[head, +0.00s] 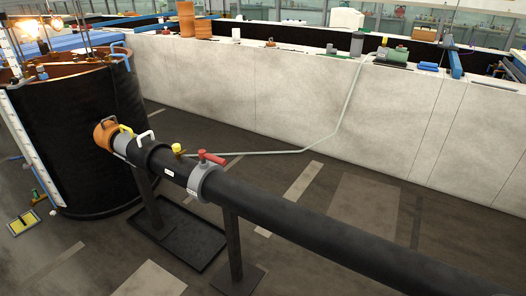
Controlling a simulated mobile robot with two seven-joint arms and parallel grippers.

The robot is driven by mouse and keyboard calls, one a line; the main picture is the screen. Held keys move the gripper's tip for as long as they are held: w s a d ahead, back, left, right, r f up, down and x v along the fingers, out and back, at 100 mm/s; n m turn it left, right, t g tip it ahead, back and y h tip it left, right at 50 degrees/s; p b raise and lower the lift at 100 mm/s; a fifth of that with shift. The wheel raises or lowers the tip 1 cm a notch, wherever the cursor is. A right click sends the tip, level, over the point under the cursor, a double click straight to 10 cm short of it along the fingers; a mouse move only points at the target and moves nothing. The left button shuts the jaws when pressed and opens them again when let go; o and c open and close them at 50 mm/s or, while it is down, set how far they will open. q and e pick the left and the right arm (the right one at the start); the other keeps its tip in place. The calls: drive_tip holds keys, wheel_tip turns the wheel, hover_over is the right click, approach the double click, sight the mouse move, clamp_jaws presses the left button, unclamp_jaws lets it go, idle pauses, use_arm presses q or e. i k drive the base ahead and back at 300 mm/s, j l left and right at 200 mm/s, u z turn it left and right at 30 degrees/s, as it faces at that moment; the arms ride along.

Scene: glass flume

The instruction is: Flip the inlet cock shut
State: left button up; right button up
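A black pipe (310,224) runs from an orange fitting (104,134) on a large black tank (85,140) toward the lower right. A red lever handle (213,158) sits on top of a grey collar (203,179) on this pipe and points to the right. Nearer the tank are a yellow handle (125,129), a white handle (145,136) and a small brass-yellow fitting (177,148). No label that I can read says which one is the inlet cock, and I cannot tell whether the red lever is open or shut. Neither of my grippers is in view.
Dark posts (232,245) hold the pipe above the floor, with a black tray (190,243) beneath. A long pale wall (300,100) stands behind, and a thin grey tube (348,95) runs down it. Yellow-and-black pad (23,223) lies left of the tank. Floor in front is clear.

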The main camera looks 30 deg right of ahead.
sight(203, 156)
drive_tip(key=z, duration=0.85)
drive_tip(key=i+j+z, duration=0.1)
drive_tip(key=z, duration=0.3)
drive_tip(key=j+z, duration=0.15)
drive_tip(key=z, duration=0.25)
drive_tip(key=i+j+z, duration=0.1)
drive_tip(key=z, duration=0.3)
drive_tip(key=j+z, duration=0.3)
drive_tip(key=j, duration=0.2)
drive_tip(key=j+z, duration=0.3)
drive_tip(key=j, duration=0.15)
drive_tip(key=j+z, duration=0.2)
drive_tip(key=j, duration=0.25)
drive_tip(key=k+j+z, duration=0.15)
drive_tip(key=j, duration=0.3)
drive_tip(key=k+j, duration=0.1)
drive_tip(key=j, duration=0.35)
drive_tip(key=k+j, duration=0.1)
drive_tip(key=j, duration=0.3)
drive_tip(key=k+j+z, duration=0.1)
drive_tip(key=j, duration=0.35)
drive_tip(key=k+j, duration=0.1)
drive_tip(key=j, duration=0.35)
drive_tip(key=k+j, duration=0.1)
drive_tip(key=j, duration=0.35)
